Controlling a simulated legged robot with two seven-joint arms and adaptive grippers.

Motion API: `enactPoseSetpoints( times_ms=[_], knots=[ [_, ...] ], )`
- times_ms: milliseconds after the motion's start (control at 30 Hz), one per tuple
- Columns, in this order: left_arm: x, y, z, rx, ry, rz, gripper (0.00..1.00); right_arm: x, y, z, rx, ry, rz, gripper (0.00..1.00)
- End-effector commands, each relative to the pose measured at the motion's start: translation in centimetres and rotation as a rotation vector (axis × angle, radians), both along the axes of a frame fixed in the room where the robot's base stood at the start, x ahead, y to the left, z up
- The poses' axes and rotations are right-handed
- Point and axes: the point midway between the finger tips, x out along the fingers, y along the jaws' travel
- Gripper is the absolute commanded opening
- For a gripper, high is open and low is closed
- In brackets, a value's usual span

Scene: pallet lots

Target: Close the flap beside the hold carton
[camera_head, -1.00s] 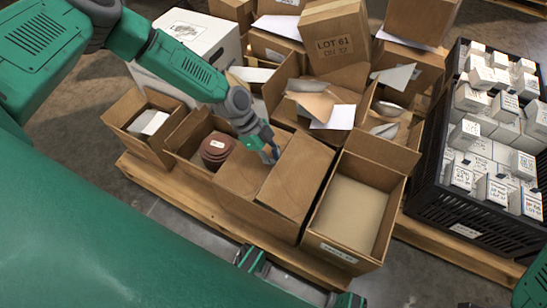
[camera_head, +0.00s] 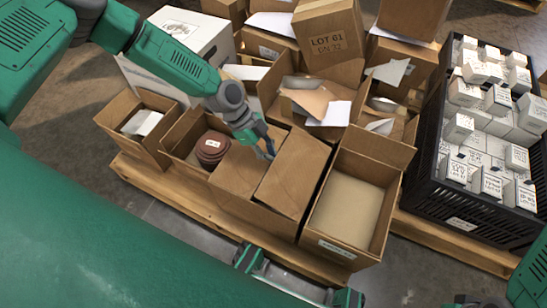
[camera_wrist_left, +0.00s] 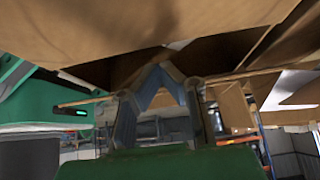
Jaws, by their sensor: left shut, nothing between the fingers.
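A brown carton (camera_head: 236,172) stands in the front row with its top mostly covered by flaps. Its right flap (camera_head: 294,172) lies nearly level, with a dark seam beside it. My left gripper (camera_head: 267,154) is shut and empty, its tips at the far end of this seam; I cannot tell whether they touch cardboard. In the left wrist view the closed fingers (camera_wrist_left: 157,82) point at brown cardboard (camera_wrist_left: 160,25). The open carton (camera_head: 345,210) to the right has a front label too small to read, so I cannot tell which carton is the hold one.
A carton with reddish-brown round pieces (camera_head: 211,148) and a small open carton (camera_head: 131,130) stand to the left. Open cartons with paper and a LOT 61 box (camera_head: 328,38) crowd behind. A black crate (camera_head: 425,165) of white boxes is right. All near cartons stand on a wooden pallet (camera_head: 190,208).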

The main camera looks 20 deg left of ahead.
Motion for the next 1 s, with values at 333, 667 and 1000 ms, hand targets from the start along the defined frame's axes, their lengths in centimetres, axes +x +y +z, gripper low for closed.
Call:
enactPoseSetpoints(
  times_ms=[333,667,1000],
  knots=[
    [0.3,4.4,5.9,0.003,-0.004,0.004,0.00,0.0,0.0,0.0,0.000,0.000,0.000,0.40],
    [0.3,4.9,8.4,0.021,0.007,-0.006,0.00,0.0,0.0,0.7,0.001,0.000,0.000,0.40],
    [-0.4,-0.3,12.0,0.199,0.049,-0.037,0.00,0.2,0.0,5.5,0.000,0.002,0.000,0.40]
  ],
)
